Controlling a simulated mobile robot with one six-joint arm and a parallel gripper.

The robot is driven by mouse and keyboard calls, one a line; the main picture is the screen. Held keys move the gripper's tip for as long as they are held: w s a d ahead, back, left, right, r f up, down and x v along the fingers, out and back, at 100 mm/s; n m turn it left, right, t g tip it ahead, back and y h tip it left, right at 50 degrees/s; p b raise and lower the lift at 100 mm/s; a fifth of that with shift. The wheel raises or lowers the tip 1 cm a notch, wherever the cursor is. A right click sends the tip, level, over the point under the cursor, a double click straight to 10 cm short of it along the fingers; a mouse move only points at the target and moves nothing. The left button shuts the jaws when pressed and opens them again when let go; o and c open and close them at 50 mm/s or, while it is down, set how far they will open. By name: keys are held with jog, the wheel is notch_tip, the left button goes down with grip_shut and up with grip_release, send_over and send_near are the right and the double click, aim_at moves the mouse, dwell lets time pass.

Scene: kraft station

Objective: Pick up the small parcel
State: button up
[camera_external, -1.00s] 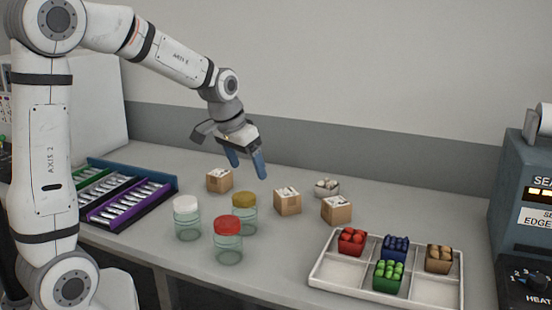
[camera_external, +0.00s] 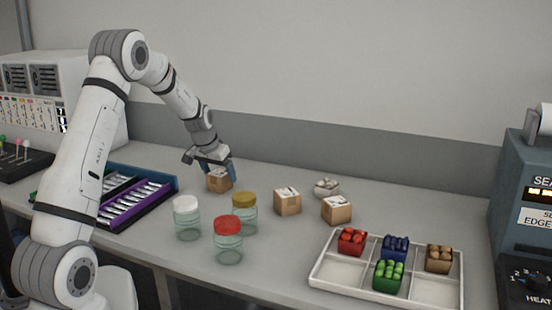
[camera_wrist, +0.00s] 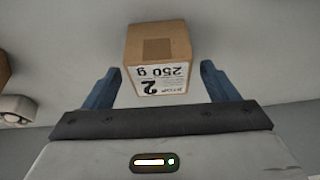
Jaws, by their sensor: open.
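A small brown cardboard parcel (camera_external: 219,182) stands on the counter near the jars, at the left of three parcels. In the wrist view the parcel (camera_wrist: 158,55) shows a white label reading "2" and "250 g", upside down. My gripper (camera_external: 219,175) is open, with its blue fingers low around the parcel in the external view. In the wrist view the gripper's two fingers (camera_wrist: 160,88) lie on either side of the parcel's near part, with gaps between them and it. Two other parcels (camera_external: 288,201) (camera_external: 336,210) stand to the right.
Three jars with white (camera_external: 187,217), red (camera_external: 228,239) and yellow (camera_external: 244,213) lids stand in front of the parcel. A purple-edged rack (camera_external: 138,204) lies to the left.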

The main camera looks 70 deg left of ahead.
jog(key=shift+x, duration=1.4)
jog(key=shift+c, duration=0.2)
jog(key=c, duration=1.2)
